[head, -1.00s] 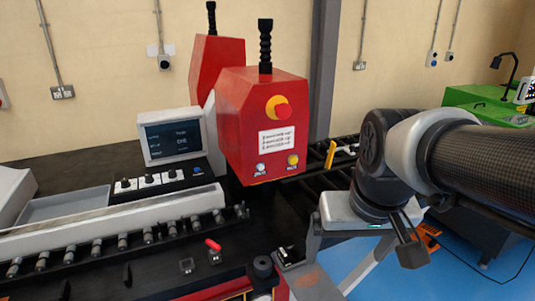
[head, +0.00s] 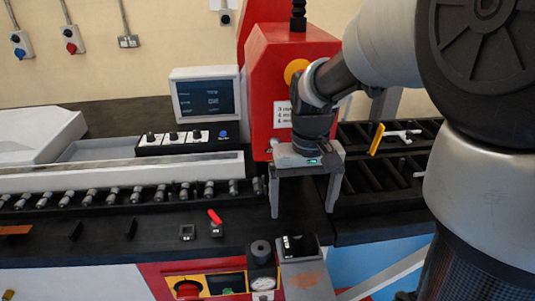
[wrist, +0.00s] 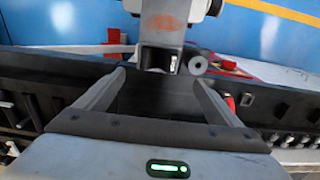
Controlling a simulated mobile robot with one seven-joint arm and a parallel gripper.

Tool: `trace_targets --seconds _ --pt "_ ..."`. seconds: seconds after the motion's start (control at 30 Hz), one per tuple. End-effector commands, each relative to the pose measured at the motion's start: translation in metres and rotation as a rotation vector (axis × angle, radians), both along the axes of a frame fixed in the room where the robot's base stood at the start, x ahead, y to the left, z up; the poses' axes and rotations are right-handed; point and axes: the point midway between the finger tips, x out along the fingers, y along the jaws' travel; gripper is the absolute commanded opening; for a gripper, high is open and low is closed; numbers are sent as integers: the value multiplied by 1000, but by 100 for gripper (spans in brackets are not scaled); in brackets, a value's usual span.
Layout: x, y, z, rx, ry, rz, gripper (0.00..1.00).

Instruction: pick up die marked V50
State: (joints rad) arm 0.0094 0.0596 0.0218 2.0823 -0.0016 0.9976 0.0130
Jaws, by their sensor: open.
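I cannot read a V50 mark on anything, so I cannot tell which piece is that die. Small dark blocks stand on the black bench: one at the left (head: 75,230), one beside it (head: 130,228), and one with a pale face (head: 187,232). My gripper (head: 303,212) is open and empty, pointing down in front of the red machine (head: 272,75). In the wrist view, its fingers (wrist: 160,70) are spread with dark bench surface between them. A grey open-topped holder (head: 308,280) stands at the bench's front edge, just beyond the fingertips in the wrist view (wrist: 160,20).
A red-handled tool (head: 215,222) lies left of the gripper. A round dark knob (head: 261,253) is beside the holder. A roller row (head: 120,195) and control screen (head: 207,97) are at the left. A dark rack (head: 385,165) with a yellow piece (head: 377,139) is at the right.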

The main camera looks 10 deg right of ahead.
Motion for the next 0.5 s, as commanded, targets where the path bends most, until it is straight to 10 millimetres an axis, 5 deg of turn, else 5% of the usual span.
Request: trace_targets --seconds 0.5 --pt "0 0 -68 0 3 0 88"
